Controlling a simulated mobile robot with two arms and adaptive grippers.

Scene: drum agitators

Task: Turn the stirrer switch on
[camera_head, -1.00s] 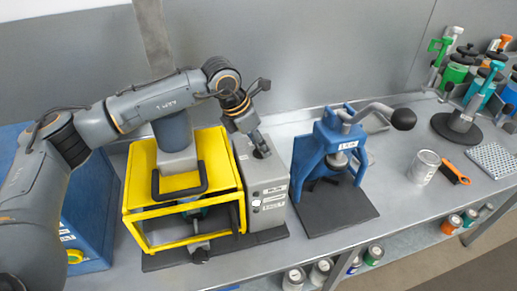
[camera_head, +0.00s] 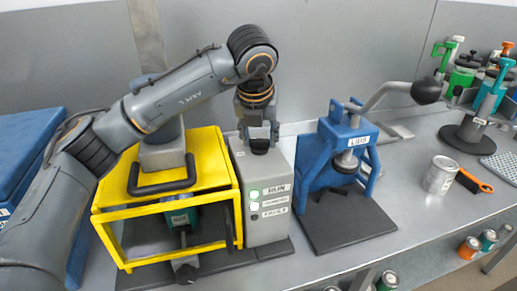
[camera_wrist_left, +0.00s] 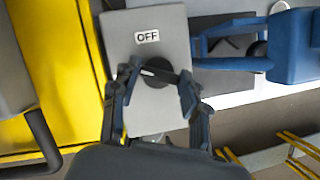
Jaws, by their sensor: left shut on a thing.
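The stirrer's grey control box (camera_head: 265,225) stands at the right of the yellow-framed drum agitator (camera_head: 110,222). Its front has a RUN label, a FAULT label and one between them. The lamp beside RUN looks green and the one below it bright white. My left gripper (camera_head: 258,147) points down onto the box top. In the left wrist view, the black round switch knob (camera_wrist_left: 155,82) sits between the fingers (camera_wrist_left: 152,86), which are shut on it. An OFF label (camera_wrist_left: 147,36) is printed above the knob. The knob's sides are partly hidden by the fingers. My right gripper is not in view.
A blue press (camera_head: 345,150) with a long lever and black ball stands close at the right. A blue box (camera_head: 35,135) is at the left. The bench between press and can is clear.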

